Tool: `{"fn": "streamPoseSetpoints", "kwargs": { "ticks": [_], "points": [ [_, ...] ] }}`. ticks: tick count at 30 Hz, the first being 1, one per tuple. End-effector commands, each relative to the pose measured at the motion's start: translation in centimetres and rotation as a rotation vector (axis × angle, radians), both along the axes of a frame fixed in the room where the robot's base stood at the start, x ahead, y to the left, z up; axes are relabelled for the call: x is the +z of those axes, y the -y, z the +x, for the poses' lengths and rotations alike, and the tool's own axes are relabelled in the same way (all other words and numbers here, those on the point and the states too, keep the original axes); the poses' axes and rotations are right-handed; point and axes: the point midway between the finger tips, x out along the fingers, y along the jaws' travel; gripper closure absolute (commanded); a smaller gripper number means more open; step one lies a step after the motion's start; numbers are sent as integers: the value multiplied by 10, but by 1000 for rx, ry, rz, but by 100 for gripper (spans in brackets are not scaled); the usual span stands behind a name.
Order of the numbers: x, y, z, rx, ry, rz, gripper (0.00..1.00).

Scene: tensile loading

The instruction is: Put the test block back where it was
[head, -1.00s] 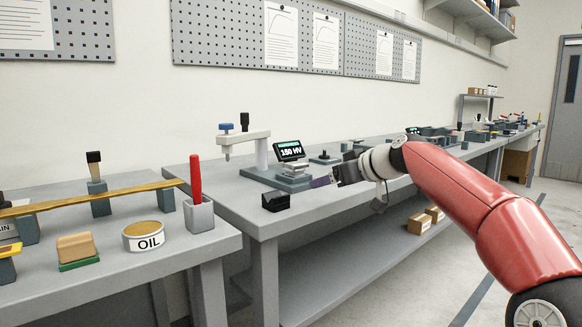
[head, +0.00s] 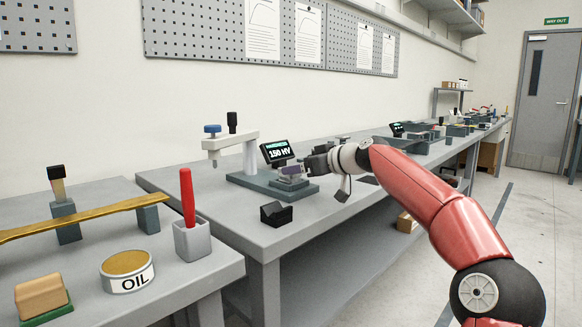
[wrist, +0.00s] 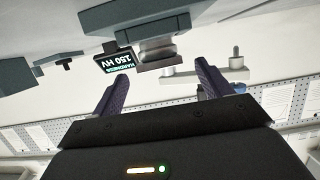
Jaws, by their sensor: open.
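The hardness tester (head: 238,146) stands on the middle bench with a grey base, an overhead arm and a display reading 150 HV (head: 277,152). A small grey block, seemingly the test block (wrist: 157,46), is on the tester's stage (head: 291,184). In the head view my fingers partly hide it. My gripper (head: 293,171) is level with the stage, coming from the right. In the wrist view its two dark purple fingers (wrist: 161,72) are spread wide and empty, with the block just beyond and between their tips. I see no contact.
A small black holder (head: 276,214) sits at the bench's front edge, in front of the tester. On the near left bench are an oil tin (head: 128,271), a red-handled tool in a grey cup (head: 192,239) and a brass strip (head: 95,217). Bare bench lies left of the tester.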

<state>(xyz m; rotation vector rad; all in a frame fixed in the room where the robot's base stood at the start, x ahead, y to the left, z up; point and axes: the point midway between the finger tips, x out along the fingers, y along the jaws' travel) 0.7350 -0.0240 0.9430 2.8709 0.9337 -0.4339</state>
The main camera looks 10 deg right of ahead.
Motion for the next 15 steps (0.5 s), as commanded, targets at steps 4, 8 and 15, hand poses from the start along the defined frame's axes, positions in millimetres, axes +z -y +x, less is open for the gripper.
{"fn": "streamPoseSetpoints", "kwargs": {
  "ticks": [4,8,15],
  "points": [
    [-4,-10,14,0,0,0,22],
    [-6,-12,17,-2,0,-1,22],
    [-7,-12,17,-2,0,-1,34]
  ]
}}
